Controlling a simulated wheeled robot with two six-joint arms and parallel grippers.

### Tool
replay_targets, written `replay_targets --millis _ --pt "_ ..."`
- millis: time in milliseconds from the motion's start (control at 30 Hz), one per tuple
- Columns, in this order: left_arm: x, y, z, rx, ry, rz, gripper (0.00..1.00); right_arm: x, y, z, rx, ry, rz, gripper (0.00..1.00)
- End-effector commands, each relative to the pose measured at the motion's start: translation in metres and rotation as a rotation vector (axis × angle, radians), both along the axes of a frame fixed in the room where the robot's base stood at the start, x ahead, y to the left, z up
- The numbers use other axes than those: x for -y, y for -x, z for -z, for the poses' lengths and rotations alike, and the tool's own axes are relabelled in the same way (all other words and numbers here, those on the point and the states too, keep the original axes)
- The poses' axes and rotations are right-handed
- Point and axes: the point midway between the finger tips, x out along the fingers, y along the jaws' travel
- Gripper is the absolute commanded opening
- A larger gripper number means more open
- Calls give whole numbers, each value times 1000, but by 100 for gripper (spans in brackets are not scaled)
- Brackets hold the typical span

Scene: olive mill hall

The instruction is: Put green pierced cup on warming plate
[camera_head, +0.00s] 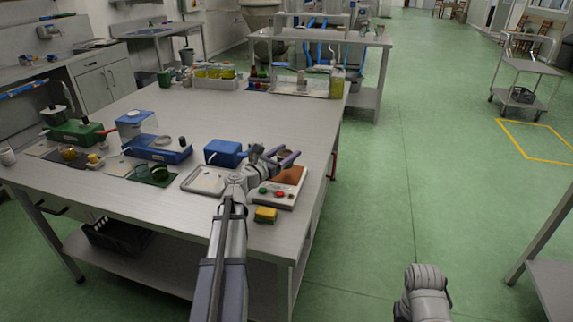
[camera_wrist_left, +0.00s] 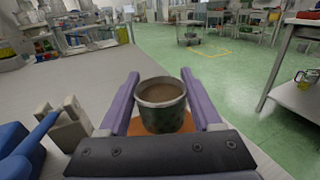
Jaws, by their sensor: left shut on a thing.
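The green pierced cup (camera_wrist_left: 161,106) is dark greenish-grey with a pale rim and brown contents. It stands upright between the purple fingers of my left gripper (camera_wrist_left: 162,92), which is shut on it. In the head view my left gripper (camera_head: 284,158) is over the warming plate, and the cup is mostly hidden by the fingers. The warming plate (camera_head: 289,176) has an orange-brown top on a pale base with red and green buttons. Its orange top (camera_wrist_left: 140,126) shows beneath the cup in the wrist view. I cannot tell whether cup and plate touch. My right gripper is out of view.
A yellow sponge (camera_head: 265,215) lies in front of the plate. A blue box (camera_head: 223,152) and a pale tray (camera_head: 190,184) stand to its left. Blue and green devices fill the table's left side. The table (camera_head: 290,118) behind the plate is clear.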

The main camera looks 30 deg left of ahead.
Motion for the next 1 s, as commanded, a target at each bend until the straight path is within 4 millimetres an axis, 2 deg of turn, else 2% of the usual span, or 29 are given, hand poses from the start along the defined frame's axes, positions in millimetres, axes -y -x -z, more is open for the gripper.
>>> replay_targets --millis 33,200,467,633,667,900,1000 --pt "0 0 12 0 0 0 3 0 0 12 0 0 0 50" --pt "0 0 30 0 0 0 3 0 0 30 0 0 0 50" --pt "0 0 27 0 0 0 3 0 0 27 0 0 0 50" --pt "0 0 32 0 0 0 3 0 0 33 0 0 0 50" --pt "0 0 31 0 0 0 69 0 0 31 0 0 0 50" --pt "0 0 30 0 0 0 96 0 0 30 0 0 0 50" --pt "0 0 30 0 0 0 96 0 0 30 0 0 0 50"
